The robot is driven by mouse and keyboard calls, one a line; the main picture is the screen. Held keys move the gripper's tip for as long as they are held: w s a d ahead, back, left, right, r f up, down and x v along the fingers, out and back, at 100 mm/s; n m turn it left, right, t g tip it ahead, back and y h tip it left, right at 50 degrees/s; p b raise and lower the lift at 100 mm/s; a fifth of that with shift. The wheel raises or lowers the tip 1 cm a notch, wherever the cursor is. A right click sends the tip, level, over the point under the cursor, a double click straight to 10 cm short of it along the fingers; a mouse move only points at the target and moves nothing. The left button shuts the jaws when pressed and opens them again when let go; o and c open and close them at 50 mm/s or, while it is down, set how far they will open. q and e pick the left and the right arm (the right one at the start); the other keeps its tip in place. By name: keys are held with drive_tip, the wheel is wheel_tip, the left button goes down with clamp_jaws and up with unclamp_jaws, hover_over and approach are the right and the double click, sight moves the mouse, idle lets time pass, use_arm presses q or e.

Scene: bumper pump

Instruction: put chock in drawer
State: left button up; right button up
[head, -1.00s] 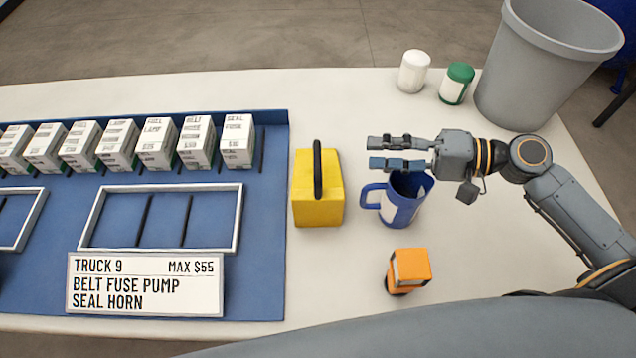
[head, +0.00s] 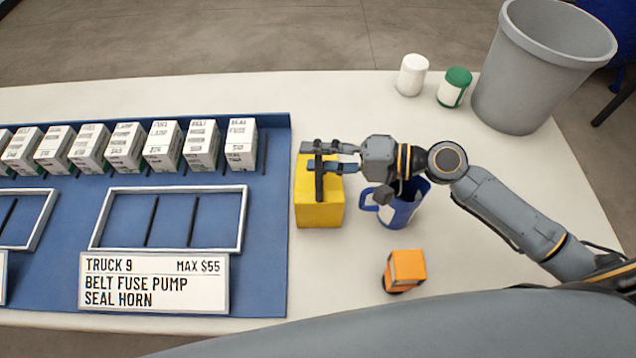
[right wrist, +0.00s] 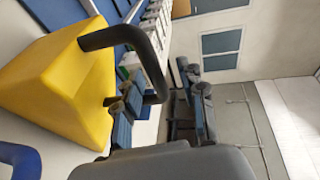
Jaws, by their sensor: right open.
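The yellow chock (head: 320,207) stands on the white table, right of the blue board, with a black handle (head: 319,180) on top. It fills the left of the right wrist view (right wrist: 60,85). My right gripper (head: 318,156) is open at the far part of the handle. In the right wrist view the handle's outer bar (right wrist: 158,75) reaches in between the spread fingers (right wrist: 162,105); I cannot tell whether they touch it. No drawer shows clearly. My left gripper is out of view.
A blue mug (head: 402,205) stands under my right wrist, close to the chock. The blue board (head: 268,250) holds labelled boxes and a Truck 9 sign (head: 153,283). White and green-lidded jars and a grey bin (head: 540,70) stand at the back right.

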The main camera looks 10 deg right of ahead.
drive_tip(key=shift+c, duration=0.4)
clamp_jaws()
drive_tip(key=shift+w+r, duration=0.1)
drive_tip(key=shift+r, duration=0.1)
